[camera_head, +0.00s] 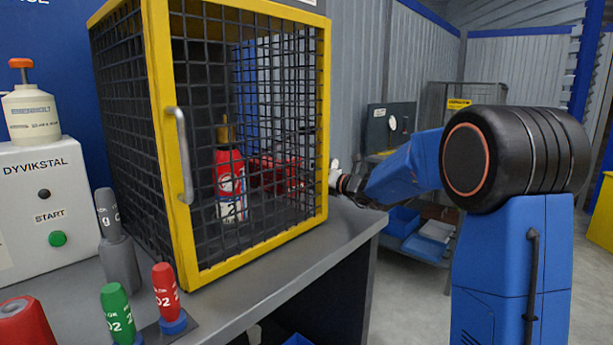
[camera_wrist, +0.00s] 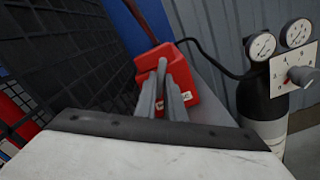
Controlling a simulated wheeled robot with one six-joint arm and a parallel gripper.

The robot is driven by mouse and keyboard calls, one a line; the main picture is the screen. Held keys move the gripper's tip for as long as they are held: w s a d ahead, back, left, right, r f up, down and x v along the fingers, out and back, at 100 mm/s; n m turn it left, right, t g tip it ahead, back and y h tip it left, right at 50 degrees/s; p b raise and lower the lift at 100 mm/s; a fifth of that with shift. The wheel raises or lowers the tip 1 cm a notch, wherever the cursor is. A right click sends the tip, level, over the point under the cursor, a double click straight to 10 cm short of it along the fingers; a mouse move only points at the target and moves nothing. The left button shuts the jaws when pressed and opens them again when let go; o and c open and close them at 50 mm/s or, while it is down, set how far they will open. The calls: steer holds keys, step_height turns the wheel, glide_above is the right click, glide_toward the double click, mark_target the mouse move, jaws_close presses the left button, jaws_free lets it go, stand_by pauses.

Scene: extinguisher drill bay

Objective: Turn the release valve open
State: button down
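In the wrist view, a white panel with a grey round knob (camera_wrist: 301,76) and two gauges (camera_wrist: 262,46) sits on a dark cylinder (camera_wrist: 262,105) at the right. This knob looks like the release valve, though no label confirms it. My gripper (camera_wrist: 165,72) shows as two grey fingers close together, left of the panel and apart from the knob. The fingers overlap a red box (camera_wrist: 202,85) in the picture; I cannot tell whether they touch it. In the head view my wrist (camera_head: 347,184) is beside the cage's right side, and the fingers are not clear.
A yellow-framed mesh cage (camera_head: 246,262) holding a red extinguisher (camera_head: 229,175) stands on the grey bench (camera_head: 262,306). Coloured cylinders, including a green one (camera_head: 117,312), stand at the front left. The mesh wall (camera_wrist: 65,60) is close on the left in the wrist view.

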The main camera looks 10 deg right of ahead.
steer(key=shift+n, duration=0.3)
steer(key=shift+d+n, duration=0.1)
steer(key=shift+n, duration=2.7)
steer(key=shift+f, duration=0.1)
steer(key=c, duration=1.8)
jaws_free()
steer(key=shift+c, duration=0.2)
steer(key=v, duration=1.7)
steer(key=shift+s+d, duration=0.1)
